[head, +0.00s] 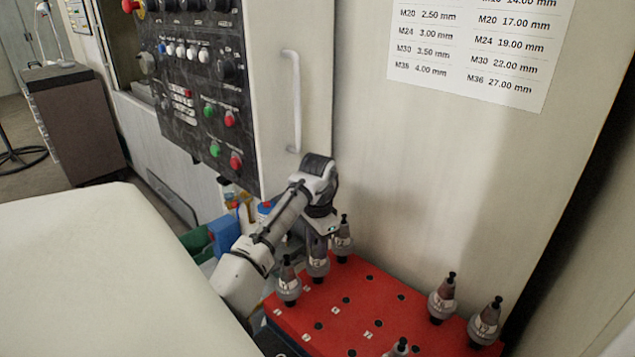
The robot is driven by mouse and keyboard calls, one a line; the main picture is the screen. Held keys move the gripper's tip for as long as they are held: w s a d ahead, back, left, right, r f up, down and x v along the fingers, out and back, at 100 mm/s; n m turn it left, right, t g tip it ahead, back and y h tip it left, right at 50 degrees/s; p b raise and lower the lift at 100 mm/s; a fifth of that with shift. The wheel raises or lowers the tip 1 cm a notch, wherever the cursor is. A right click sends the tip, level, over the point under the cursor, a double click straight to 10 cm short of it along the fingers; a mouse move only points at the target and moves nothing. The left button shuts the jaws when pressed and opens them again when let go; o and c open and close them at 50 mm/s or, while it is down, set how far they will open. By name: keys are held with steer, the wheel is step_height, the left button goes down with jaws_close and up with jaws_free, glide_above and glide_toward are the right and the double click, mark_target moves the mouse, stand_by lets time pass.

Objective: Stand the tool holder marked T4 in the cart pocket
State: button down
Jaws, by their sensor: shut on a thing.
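The cart (330,320) has a red top with rows of dark round pockets. My gripper (318,247) points down over its far left part and is shut on a grey tool holder (318,267) with a pale label. The held holder is upright, close to the red top; I cannot tell if its lower end is in a pocket. One tool holder (287,286) stands just left of it and another (343,241) just right, behind. The labels are too small to read, so I cannot tell which is T4.
Two tool holders (443,300) (486,324) stand at the cart's right side, and another (400,349) is cut off at the bottom edge. Empty pockets lie across the middle. A machine with a control panel (195,80) and door handle (293,100) rises behind.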

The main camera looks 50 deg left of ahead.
steer(key=c, duration=1)
jaws_free()
steer(key=shift+o, duration=0.3)
steer(key=shift+f, duration=0.1)
step_height(320, 180, up, 12)
steer(key=shift+r+b, duration=0.1)
steer(key=shift+b, duration=1)
step_height(320, 180, down, 12)
steer(key=shift+p, duration=1.25)
steer(key=shift+b, duration=0.4)
steer(key=shift+r, duration=0.2)
steer(key=shift+f+p, duration=0.1)
steer(key=shift+p, duration=0.2)
